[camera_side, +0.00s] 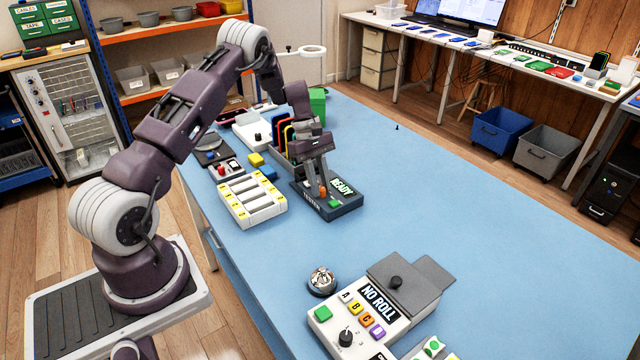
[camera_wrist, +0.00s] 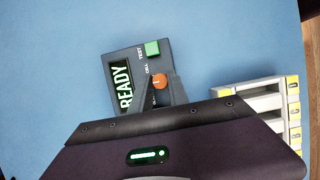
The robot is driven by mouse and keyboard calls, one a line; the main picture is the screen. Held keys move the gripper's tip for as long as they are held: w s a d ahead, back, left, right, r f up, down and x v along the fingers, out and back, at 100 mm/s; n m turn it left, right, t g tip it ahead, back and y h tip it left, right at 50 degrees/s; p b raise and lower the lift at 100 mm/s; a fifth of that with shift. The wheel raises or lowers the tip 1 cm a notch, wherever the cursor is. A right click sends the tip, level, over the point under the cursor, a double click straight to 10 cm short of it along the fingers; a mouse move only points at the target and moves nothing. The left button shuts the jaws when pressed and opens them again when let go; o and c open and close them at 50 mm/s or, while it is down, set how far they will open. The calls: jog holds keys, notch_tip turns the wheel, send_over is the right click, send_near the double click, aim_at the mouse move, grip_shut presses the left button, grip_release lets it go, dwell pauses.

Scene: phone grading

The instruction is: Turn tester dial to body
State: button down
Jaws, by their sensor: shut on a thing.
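The tester (camera_side: 345,205) is a dark box on the blue table with a display reading READY and a green button. It also shows in the wrist view (camera_wrist: 120,58), with the green button (camera_wrist: 152,48) labelled TEST. Its orange dial (camera_wrist: 159,82) sits beside the button, with small labels near it that are partly hidden. My gripper (camera_side: 322,190) reaches down onto the tester from above and is shut on the orange dial. In the wrist view my fingers (camera_wrist: 160,90) stand around the dial. The dial's exact pointing is too small to tell.
A white slotted tray (camera_side: 253,203) with yellow labels stands just left of the tester. Yellow and blue blocks (camera_side: 262,172) lie behind it. The table's right side is clear.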

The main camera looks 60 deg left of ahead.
jog(key=c, duration=1.3)
grip_release()
jog(key=v, duration=0.7)
jog(key=shift+r, duration=0.15)
jog(key=s+d+r+m+t+y, duration=0.1)
jog(key=s+d+r+m, duration=0.35)
jog(key=d+r, duration=0.5)
jog(key=s+d+r+m+t+y, duration=0.1)
jog(key=s+d+r+m, duration=0.4)
jog(key=r, duration=0.7)
jog(key=s+d+m+t, duration=0.1)
jog(key=s+d+m, duration=0.1)
jog(key=s, duration=0.4)
jog(key=s+d+m+t+y, duration=0.1)
jog(key=s+d+m, duration=0.2)
jog(key=s, duration=0.4)
jog(key=s+d+m+t+y, duration=0.1)
jog(key=s+d+m, duration=0.2)
jog(key=s, duration=0.3)
jog(key=shift+s+d+r+m+t, duration=0.15)
jog(key=shift+s+d+m+t, duration=0.1)
jog(key=shift+d+t, duration=0.1)
